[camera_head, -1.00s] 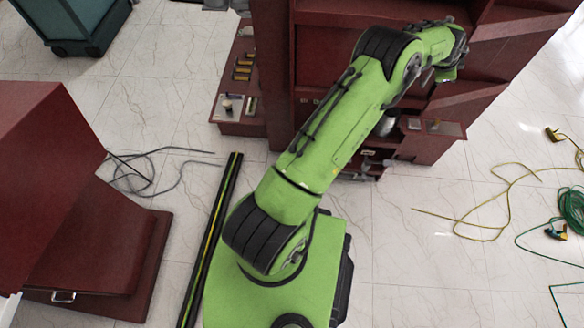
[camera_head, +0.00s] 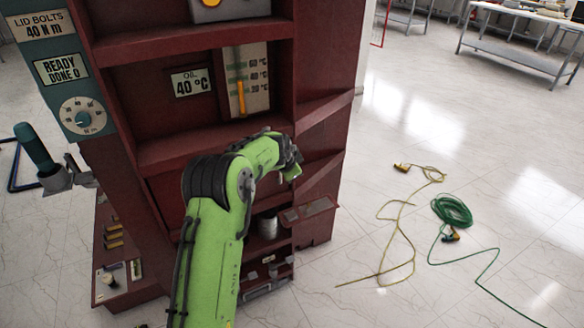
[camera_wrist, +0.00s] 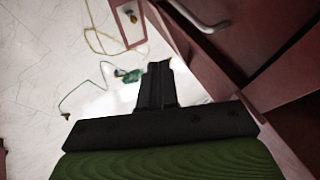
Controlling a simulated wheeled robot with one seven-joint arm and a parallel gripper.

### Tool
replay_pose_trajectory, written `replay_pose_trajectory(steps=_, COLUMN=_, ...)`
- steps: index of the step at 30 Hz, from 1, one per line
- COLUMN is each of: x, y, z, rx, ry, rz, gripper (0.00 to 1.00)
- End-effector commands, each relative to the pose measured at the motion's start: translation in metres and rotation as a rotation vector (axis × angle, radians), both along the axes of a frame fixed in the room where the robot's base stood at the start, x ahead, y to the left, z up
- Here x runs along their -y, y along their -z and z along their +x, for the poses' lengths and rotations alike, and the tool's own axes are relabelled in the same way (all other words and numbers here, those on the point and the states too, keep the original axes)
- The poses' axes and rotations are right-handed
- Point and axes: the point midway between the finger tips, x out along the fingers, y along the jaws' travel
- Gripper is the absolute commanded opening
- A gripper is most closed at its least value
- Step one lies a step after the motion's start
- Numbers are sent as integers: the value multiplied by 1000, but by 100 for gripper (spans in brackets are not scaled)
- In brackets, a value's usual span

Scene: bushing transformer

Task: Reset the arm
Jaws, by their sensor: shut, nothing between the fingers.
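My green arm (camera_head: 216,240) reaches up from the bottom of the head view. Its end, with my gripper (camera_head: 295,170), is in front of the right side of the dark red cabinet, small and partly hidden there. In the wrist view my gripper (camera_wrist: 158,75) has its black fingers together with nothing between them. They point past the cabinet's edge toward the floor, and I see them touching nothing.
The dark red cabinet (camera_head: 325,60) stands close to the arm, with a small ledge (camera_head: 308,212) near the gripper. A yellow cord (camera_head: 402,225) and a green cable coil (camera_head: 452,210) lie on the floor at right. Open white floor surrounds them. A metal table (camera_head: 515,38) stands behind.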

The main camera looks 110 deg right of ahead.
Motion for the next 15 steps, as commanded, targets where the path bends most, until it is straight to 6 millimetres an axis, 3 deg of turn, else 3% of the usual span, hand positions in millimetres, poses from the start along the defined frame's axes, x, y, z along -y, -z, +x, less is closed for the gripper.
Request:
replay_pose_trajectory(steps=6, x=-22, y=-36, z=10, rx=-2, ry=5, rz=-3, gripper=0)
replay_pose_trajectory(steps=15, x=-31, y=-45, z=15, rx=-2, ry=5, rz=1, gripper=0)
